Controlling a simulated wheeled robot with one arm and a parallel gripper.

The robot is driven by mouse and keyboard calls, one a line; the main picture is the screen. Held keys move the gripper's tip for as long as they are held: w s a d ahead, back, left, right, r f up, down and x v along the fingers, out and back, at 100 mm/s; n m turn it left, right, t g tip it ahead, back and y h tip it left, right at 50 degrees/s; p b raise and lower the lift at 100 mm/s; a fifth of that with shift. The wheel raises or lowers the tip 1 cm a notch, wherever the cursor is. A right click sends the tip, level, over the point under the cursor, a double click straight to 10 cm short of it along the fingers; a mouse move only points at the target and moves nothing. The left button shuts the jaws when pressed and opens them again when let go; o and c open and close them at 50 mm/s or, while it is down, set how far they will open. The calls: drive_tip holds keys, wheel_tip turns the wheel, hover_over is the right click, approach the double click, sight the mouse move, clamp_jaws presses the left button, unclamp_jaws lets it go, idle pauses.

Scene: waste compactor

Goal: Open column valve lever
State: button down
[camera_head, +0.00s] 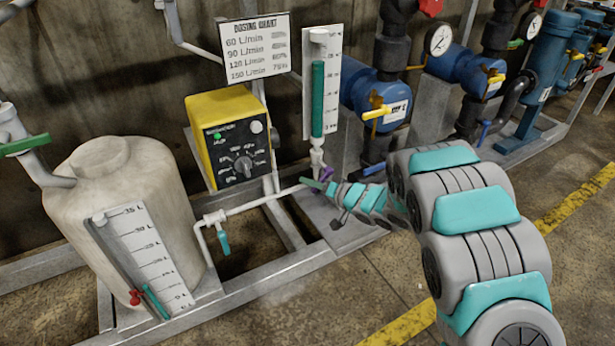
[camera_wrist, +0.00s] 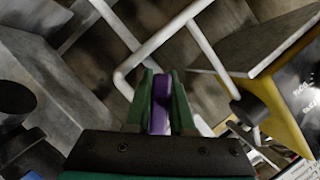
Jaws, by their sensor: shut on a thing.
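The column valve lever (camera_head: 325,173) is purple and sits at the foot of the clear graduated column (camera_head: 332,80), which shows green liquid. My gripper (camera_head: 317,185) reaches in from the right to this lever. In the wrist view, the green fingers of my gripper (camera_wrist: 162,105) are closed around the purple lever (camera_wrist: 160,104), one finger on each side. The fingers hide part of the lever, and its exact angle is hard to tell.
A yellow dosing pump (camera_head: 225,140) stands left of the column. A white tank (camera_head: 120,205) is at the far left. A teal-lever valve (camera_head: 222,238) sits on the low white pipe. Blue pumps and yellow-handled valves (camera_head: 377,112) line the right.

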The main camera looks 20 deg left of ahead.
drive_tip(key=shift+w+d+f+n+t+h+b, duration=0.35)
drive_tip(key=shift+w+d+n+t+h+b, duration=0.25)
drive_tip(key=shift+n, duration=0.45)
drive_tip(key=shift+w+d+f+n+t+h+b, duration=0.35)
drive_tip(key=shift+w+n+h+b, duration=0.2)
drive_tip(key=shift+n+b, duration=0.35)
drive_tip(key=shift+w+d+f+n+t+h+b, duration=0.3)
drive_tip(key=shift+w+d+n+t+h+b, duration=0.25)
drive_tip(key=shift+n, duration=0.6)
drive_tip(key=c, duration=0.8)
unclamp_jaws()
drive_tip(key=shift+d+r, duration=0.1)
drive_tip(key=shift+v, duration=3.85)
